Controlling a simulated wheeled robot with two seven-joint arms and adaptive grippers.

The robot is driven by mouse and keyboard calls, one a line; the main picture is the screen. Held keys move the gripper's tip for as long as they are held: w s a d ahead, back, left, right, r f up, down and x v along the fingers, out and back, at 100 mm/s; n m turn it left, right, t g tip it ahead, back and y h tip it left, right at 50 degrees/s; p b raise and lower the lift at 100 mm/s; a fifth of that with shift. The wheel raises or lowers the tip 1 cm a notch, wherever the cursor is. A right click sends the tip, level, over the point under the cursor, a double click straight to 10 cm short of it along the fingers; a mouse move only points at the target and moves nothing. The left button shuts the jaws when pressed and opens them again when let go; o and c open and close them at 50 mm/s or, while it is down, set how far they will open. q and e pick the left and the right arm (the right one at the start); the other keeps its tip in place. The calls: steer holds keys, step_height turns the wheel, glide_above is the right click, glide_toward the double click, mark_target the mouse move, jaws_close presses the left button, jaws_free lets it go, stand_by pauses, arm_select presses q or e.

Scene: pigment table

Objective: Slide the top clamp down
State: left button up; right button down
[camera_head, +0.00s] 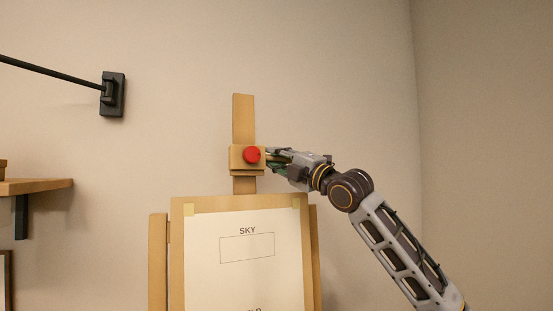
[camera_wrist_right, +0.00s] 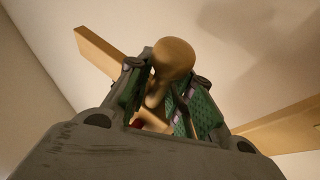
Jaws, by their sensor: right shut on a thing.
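The top clamp (camera_head: 238,160) is a wooden block with a round red knob (camera_head: 252,154) on its front. It sits around the easel's upright mast (camera_head: 243,115), a short gap above the board (camera_head: 250,202). My right gripper (camera_head: 274,156) reaches the clamp's right side. In the right wrist view, its green-padded fingers (camera_wrist_right: 166,95) are shut on a rounded wooden handle (camera_wrist_right: 174,58) at the clamp. A sliver of red shows behind the fingers there. The fingers hide part of the handle. My left gripper is in neither view.
A sheet (camera_head: 245,275) marked "SKY" is taped on the board below the clamp. A wooden shelf (camera_head: 40,186) and a black wall bracket (camera_head: 113,94) are at the left. The wall right of the easel is clear.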

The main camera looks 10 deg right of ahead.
step_height(320, 180, down, 6)
steer(key=b, duration=0.1)
steer(key=shift+s+b, duration=0.3)
steer(key=shift+b, duration=0.1)
steer(key=shift+d, duration=0.1)
steer(key=c, duration=1.4)
jaws_free()
steer(key=shift+d, duration=0.1)
steer(key=shift+r, duration=0.1)
